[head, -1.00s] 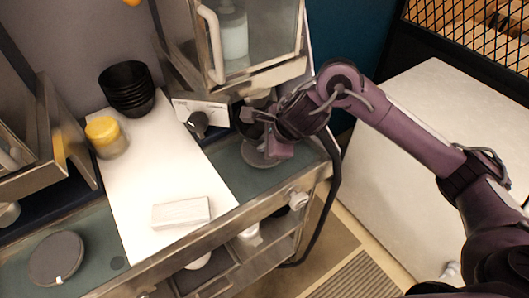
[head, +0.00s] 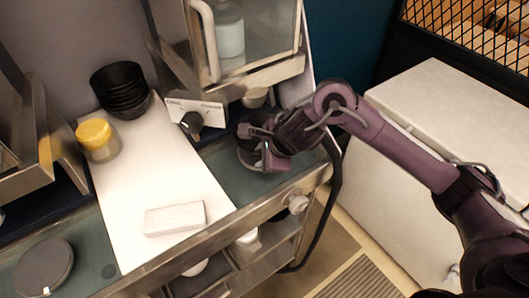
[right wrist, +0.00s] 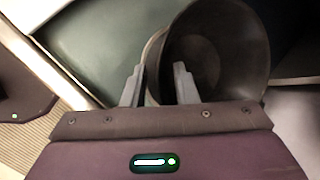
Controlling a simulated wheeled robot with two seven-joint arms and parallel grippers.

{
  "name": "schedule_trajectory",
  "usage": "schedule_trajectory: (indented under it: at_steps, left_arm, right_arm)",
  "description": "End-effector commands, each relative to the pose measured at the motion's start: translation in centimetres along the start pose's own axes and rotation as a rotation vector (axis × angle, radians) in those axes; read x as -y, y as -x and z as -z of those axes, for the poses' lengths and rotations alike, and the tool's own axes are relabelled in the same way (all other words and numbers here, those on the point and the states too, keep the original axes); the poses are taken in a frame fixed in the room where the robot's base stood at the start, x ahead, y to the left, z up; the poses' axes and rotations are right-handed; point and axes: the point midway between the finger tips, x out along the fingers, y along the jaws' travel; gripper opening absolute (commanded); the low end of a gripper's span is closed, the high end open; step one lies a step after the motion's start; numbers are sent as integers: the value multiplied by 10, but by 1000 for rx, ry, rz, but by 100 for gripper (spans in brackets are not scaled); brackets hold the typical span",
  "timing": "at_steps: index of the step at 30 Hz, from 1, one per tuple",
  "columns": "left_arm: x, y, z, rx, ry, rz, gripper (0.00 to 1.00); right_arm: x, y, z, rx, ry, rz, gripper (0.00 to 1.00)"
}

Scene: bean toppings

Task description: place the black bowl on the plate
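A black bowl (right wrist: 225,50) fills the upper right of the right wrist view, tilted in the picture. My right gripper (right wrist: 159,72) is open around its near wall, one finger inside the bowl and one outside, with a gap between them. In the head view my right gripper (head: 262,147) is over the round grey plate (head: 247,163) on the green counter. The bowl there is a dark patch (head: 243,131), mostly hidden by the gripper. Whether the bowl rests fully on the plate is hard to tell. My left gripper is not in view.
A dark round disc (head: 44,267) is at lower left. A glass-fronted cabinet (head: 238,45) overhangs the back.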

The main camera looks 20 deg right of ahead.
Motion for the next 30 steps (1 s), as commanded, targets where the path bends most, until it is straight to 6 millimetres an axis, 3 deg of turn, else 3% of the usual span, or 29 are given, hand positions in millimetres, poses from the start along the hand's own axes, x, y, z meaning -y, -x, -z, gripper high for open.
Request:
schedule_trajectory:
  at_steps: [5, 12, 18, 24, 30]
  left_arm:
    - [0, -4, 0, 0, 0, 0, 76]
    - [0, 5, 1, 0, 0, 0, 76]
    - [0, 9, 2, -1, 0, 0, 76]
    - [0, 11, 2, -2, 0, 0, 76]
    - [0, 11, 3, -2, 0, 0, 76]
  right_arm:
    - [1, 18, 0, 2, 5, 6, 27]
    - [4, 73, 0, -2, 6, 9, 27]
    - [2, 104, 0, -1, 3, 7, 27]
    - [0, 118, 0, 0, 1, 2, 27]
    - [0, 120, 0, 0, 0, 1, 27]
